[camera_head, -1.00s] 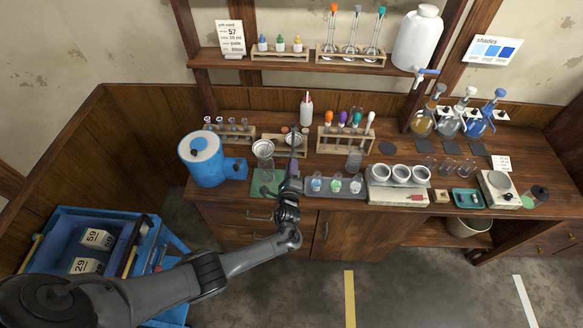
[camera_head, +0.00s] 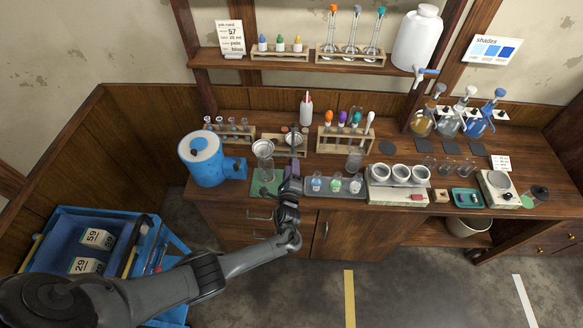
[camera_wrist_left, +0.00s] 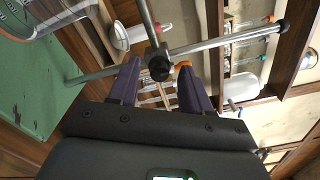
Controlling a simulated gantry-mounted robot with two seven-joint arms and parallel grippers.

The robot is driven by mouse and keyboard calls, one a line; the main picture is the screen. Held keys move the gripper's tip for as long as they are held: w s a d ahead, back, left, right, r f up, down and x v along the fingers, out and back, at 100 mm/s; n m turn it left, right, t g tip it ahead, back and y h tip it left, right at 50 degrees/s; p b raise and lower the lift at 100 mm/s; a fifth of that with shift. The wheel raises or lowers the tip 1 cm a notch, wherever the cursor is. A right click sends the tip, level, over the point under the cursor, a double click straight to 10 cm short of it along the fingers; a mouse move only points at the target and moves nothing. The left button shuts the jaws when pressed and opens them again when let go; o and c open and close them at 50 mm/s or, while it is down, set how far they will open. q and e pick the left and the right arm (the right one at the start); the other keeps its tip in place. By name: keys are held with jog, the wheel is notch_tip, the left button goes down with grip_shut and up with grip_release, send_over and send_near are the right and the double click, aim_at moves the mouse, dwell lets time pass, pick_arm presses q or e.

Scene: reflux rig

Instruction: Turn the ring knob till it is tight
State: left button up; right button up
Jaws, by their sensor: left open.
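The dark ring knob (camera_wrist_left: 159,66) shows in the left wrist view, where the ring's metal arm meets the stand's rod (camera_wrist_left: 225,40). My left gripper (camera_wrist_left: 160,70) is open, with one finger on each side of the knob in the picture; I cannot tell whether either touches it. The stand's green base (camera_wrist_left: 35,85) is at the left of that view. In the head view my left gripper (camera_head: 289,182) is at the bench's front edge, right of the green base (camera_head: 257,188), and hides the knob. A glass vessel (camera_head: 265,169) stands over the base. My right gripper is not in view.
A blue container (camera_head: 201,158) stands left of the stand. A tray of small bottles (camera_head: 336,184) is close on the right, then a white block with cups (camera_head: 399,186). Test tube racks (camera_head: 345,139) stand behind. The floor in front is clear.

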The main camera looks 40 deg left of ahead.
pick_arm(q)
jog(key=p+v, duration=0.1)
jog(key=v, duration=0.9)
jog(key=shift+s+d, duration=0.1)
